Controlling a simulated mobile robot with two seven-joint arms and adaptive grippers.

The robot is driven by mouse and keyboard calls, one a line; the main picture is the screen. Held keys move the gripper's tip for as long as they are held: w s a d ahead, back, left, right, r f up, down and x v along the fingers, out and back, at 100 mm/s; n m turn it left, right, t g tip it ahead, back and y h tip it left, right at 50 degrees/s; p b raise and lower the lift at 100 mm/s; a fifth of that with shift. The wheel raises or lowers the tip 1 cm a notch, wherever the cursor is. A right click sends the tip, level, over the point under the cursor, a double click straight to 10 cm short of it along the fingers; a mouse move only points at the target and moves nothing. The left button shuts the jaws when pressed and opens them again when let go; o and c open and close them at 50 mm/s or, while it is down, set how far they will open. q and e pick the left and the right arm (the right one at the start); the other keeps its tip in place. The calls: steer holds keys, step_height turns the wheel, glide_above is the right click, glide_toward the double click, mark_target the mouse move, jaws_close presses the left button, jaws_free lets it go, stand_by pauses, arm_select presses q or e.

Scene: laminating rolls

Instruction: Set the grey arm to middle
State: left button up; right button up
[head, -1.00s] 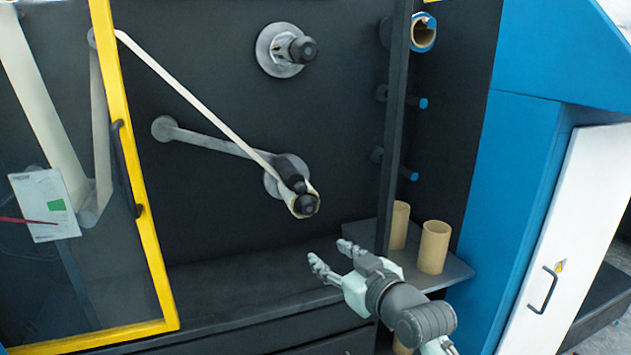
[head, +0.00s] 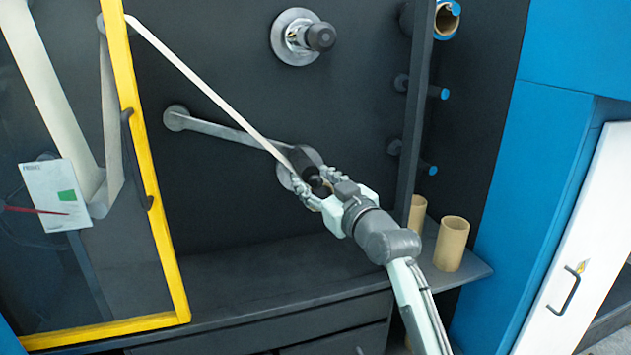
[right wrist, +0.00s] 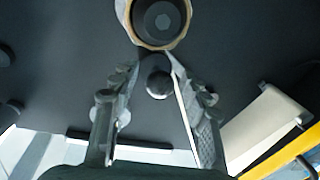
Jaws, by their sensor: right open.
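The grey arm (head: 225,132) runs on the dark panel from a round end at upper left down to the lower spindle area. A black cylindrical knob (head: 305,160) stands at its lower right end. My right gripper (head: 308,188) is open in front of that spot and partly covers it. In the right wrist view, a round black knob (right wrist: 159,85) shows between the open fingers (right wrist: 160,100). Contact cannot be told. A black hub in a tan core (right wrist: 160,20) lies just beyond the fingertips. My left gripper is not in view.
A pale web strip (head: 195,77) slants down to the lower spindle, close to my fingers. Another spindle (head: 300,38) is above. A yellow-framed door (head: 145,170) is at left. A dark upright post (head: 415,110), small pegs and cardboard cores (head: 451,243) are at right.

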steer(key=shift+c, duration=0.3)
jaws_close()
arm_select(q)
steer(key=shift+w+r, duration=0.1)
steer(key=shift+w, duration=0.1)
arm_select(e)
steer(key=shift+s+a, duration=0.1)
